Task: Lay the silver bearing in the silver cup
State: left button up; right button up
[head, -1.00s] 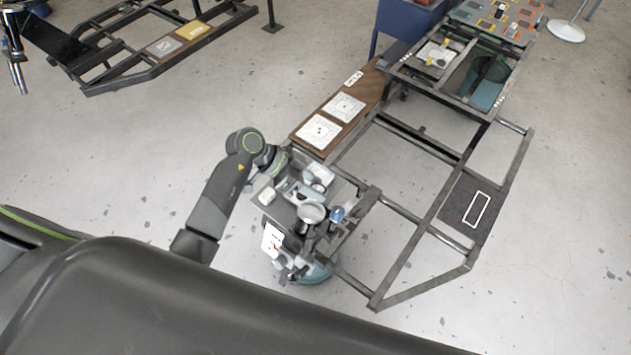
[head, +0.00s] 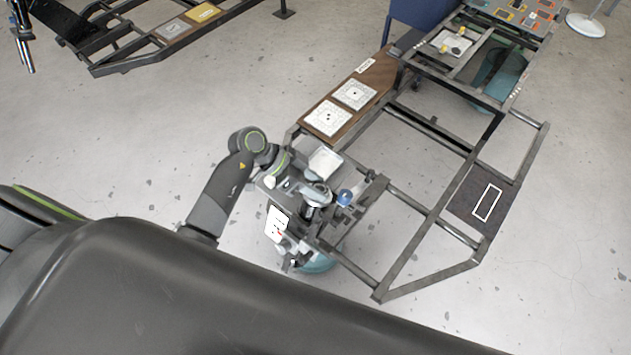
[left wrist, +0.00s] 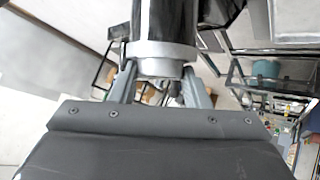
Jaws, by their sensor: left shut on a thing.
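My left gripper (head: 303,188) reaches in from the left over the cluttered end of the frame. In the left wrist view its two fingers (left wrist: 160,86) are shut on a silver ring-shaped piece (left wrist: 162,56), which looks like the silver bearing. A dark glossy cylinder shows just behind or above it. In the head view a silver round shape (head: 319,197) sits at the gripper's tip on top of a dark post. It seems to be the silver cup, partly hidden by the gripper. I cannot tell whether bearing and cup touch. My right gripper is not in view.
A blue knob-like part (head: 344,197) stands just right of the cup. A pale square tray (head: 325,162) lies behind it. White plates (head: 328,118) lie on a brown board further back. A dark panel with a white rectangle (head: 487,203) lies at the right. Metal rails surround open floor.

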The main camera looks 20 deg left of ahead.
pick_arm(q)
jog(key=shift+s+f, duration=0.1)
jog(key=shift+f, duration=0.05)
jog(key=o, duration=0.9)
jog(key=shift+a, duration=0.1)
jog(key=shift+o, duration=1.1)
jog(key=shift+f, duration=0.15)
jog(key=shift+f, duration=0.1)
jog(key=shift+a+r, duration=0.35)
jog(key=shift+a, duration=0.05)
jog(key=b+v, duration=0.3)
jog(key=v, duration=1.4)
jog(key=shift+w, duration=0.25)
jog(key=shift+d+r, duration=0.1)
jog(key=shift+d, duration=0.1)
